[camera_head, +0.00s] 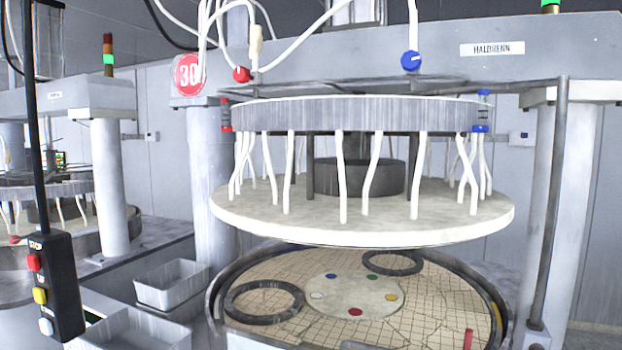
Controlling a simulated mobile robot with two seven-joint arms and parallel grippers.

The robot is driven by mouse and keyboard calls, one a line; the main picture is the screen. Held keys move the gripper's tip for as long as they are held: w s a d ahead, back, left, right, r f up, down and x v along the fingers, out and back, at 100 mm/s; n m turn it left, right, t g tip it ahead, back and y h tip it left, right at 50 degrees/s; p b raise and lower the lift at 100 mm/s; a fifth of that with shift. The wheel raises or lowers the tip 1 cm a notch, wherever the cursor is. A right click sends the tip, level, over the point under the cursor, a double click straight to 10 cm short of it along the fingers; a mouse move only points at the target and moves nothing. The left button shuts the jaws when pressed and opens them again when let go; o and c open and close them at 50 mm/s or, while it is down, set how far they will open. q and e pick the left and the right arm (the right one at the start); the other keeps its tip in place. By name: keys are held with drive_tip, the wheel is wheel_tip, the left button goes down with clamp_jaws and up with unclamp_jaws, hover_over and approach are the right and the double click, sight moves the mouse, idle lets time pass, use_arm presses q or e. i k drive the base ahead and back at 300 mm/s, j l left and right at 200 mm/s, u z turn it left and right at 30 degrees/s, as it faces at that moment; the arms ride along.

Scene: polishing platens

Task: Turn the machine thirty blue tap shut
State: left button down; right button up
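The machine with the round red sign "30" (188,74) fills the middle and right of the view. A round blue tap knob (411,61) sits on the front of its grey overhead beam, right of centre. White hose rises from behind or above the knob. I cannot tell from the knob whether the tap is open or shut. A red tap knob (241,74) sits further left on the same beam, by several white hoses. Neither of my grippers is in view.
A raised upper platen (365,232) with white tubes hangs over the gridded lower platen (420,310). A black pendant (55,285) hangs at the left front. Grey bins (172,285) stand left of the lower platen. A vertical grey pole (550,210) stands at the right.

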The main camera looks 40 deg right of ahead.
sight(411, 61)
drive_tip(key=z, duration=1.65)
